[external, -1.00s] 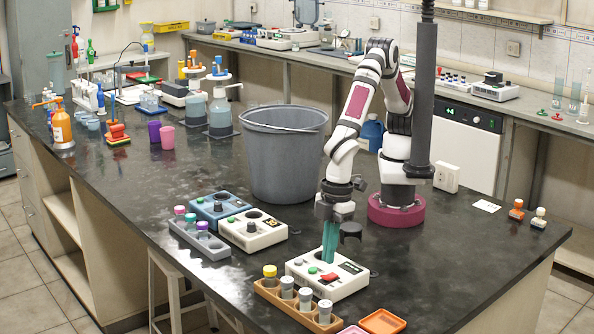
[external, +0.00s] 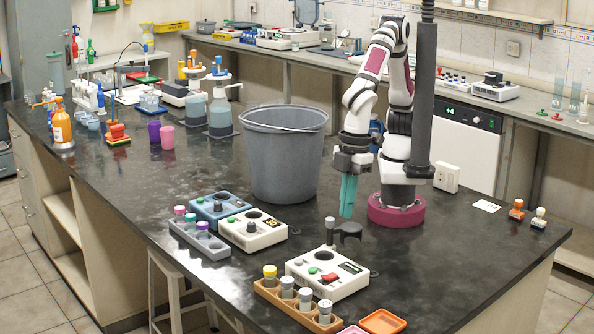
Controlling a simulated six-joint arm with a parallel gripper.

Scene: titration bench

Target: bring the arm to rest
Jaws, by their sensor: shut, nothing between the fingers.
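My gripper (external: 348,197) has teal fingers that are closed together with nothing between them. It hangs pointing down in the air, above the bench (external: 420,265) and just right of the grey bucket (external: 284,160). My arm is folded up over its maroon base at the right. The nearest device below is a white box with a red switch and a green button (external: 327,273). A dark round part on a small post (external: 347,231) stands at its back edge, below and apart from the fingertips.
An orange rack of capped vials (external: 298,306) and an orange tray (external: 382,321) lie in front. A second white device (external: 253,229), a blue device (external: 221,207) and a grey vial rack (external: 199,239) stand left. A dark vertical pole (external: 420,110) rises beside my arm. The bench's right front is clear.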

